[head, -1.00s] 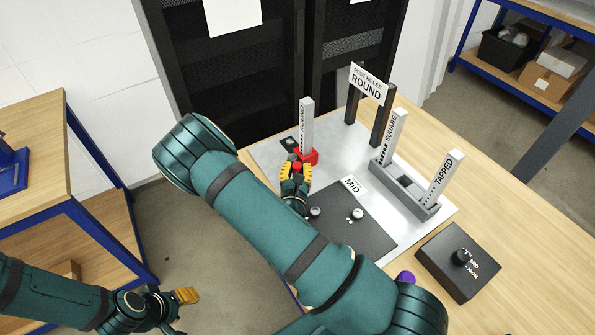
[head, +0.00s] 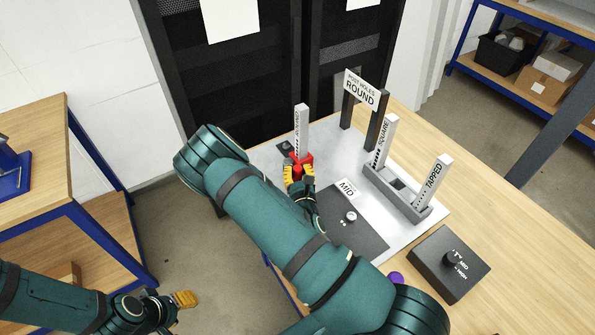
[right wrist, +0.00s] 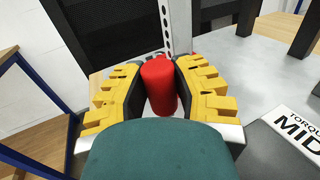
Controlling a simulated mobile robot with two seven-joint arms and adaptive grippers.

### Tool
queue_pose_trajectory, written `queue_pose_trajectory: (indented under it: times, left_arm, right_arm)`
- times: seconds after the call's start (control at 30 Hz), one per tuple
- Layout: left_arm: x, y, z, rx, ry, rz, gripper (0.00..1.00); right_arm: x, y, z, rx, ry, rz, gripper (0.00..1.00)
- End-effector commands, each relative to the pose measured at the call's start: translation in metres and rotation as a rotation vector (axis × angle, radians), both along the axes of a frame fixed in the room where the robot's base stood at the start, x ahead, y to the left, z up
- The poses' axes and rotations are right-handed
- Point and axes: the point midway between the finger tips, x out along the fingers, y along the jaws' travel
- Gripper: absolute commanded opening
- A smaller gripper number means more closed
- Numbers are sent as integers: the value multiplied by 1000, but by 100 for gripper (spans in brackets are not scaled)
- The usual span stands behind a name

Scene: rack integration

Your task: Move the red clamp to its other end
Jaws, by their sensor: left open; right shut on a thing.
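The red clamp (head: 306,158) sits low on the upright pale post (head: 301,125) at the back left of the grey plate. My right gripper (head: 299,179) reaches it from the front. In the right wrist view, its yellow-padded fingers (right wrist: 158,88) are shut on a red cylindrical part of the clamp (right wrist: 159,84), one finger on each side. The post rises just behind that part. The clamp's far side and its contact with the post are hidden. My left gripper (head: 185,299) is open and empty at the lower left, away from the plate.
Posts marked SQUARE (head: 386,143) and TAPPED (head: 432,182) stand in a grey holder. A ROUND sign (head: 361,90) is behind. A black dial box (head: 449,264) is at right.

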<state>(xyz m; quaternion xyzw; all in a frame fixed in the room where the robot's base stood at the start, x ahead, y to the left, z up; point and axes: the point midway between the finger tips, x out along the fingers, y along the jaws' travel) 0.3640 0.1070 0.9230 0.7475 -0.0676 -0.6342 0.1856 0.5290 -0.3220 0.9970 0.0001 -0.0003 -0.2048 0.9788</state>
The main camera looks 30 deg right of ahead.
Motion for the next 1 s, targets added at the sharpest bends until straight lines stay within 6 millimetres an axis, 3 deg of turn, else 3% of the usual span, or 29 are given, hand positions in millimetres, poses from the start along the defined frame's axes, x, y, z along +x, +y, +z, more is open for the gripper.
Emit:
queue_pose_trajectory:
  times: [0.03, 0.07, 0.13, 0.57, 1.0]
  left_arm:
    - [0, 0, 0, 0, 0, 0, 47]
    - [0, 0, 0, 0, 0, 0, 47]
    - [0, 0, 0, 0, 0, 0, 47]
    - [0, 0, 0, 0, 0, 0, 47]
    - [0, 0, 0, 0, 0, 0, 47]
  right_arm:
    - [-1, -1, -1, 0, 3, -3, 0]
    - [-1, -1, -1, 0, 3, -3, 35]
    - [-1, -1, -1, 0, 3, -3, 59]
    - [-8, 3, -1, 0, 3, -3, 59]
    - [-83, 35, -1, -1, 6, -2, 59]
